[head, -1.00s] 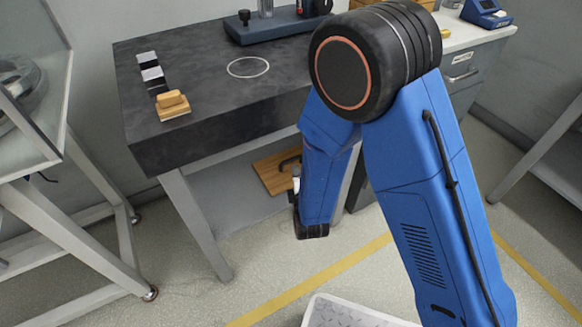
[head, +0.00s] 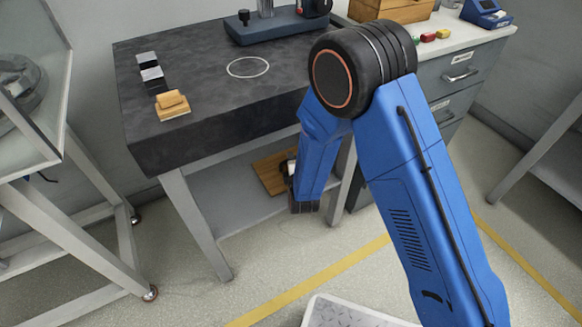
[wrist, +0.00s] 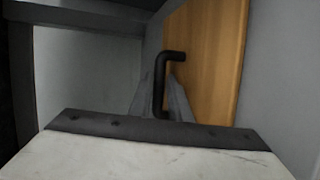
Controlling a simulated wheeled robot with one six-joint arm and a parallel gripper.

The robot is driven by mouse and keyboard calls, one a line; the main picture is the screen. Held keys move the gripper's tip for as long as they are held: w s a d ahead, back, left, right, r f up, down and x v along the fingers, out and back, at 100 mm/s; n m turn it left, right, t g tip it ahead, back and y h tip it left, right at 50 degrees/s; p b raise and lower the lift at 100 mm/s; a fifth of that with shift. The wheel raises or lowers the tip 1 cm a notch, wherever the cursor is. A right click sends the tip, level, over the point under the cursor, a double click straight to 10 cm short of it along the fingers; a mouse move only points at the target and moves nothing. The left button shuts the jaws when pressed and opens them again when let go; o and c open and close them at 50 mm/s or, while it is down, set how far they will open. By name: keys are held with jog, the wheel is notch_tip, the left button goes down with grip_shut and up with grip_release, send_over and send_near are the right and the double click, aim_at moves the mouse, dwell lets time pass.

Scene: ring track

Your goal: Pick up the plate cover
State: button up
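The plate cover, a flat wooden board (head: 269,176) with a black handle, is at the lower shelf under the dark table in the head view. In the wrist view, the board (wrist: 212,60) fills the upper right and its bent black handle (wrist: 160,86) stands out from it. My gripper (wrist: 161,90) has its two grey fingers apart, one on each side of the handle. I see no clear contact between fingers and handle. In the head view, my arm hides the fingers and the handle.
The dark table (head: 200,85) is above the shelf, with its legs close by. A wooden block (head: 172,104) and a white ring mark (head: 248,67) are on its top. A glass-sided stand (head: 50,200) is at left. A drawer cabinet (head: 455,85) is at right.

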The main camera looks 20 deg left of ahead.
grip_shut()
jog(key=shift+r, duration=0.1)
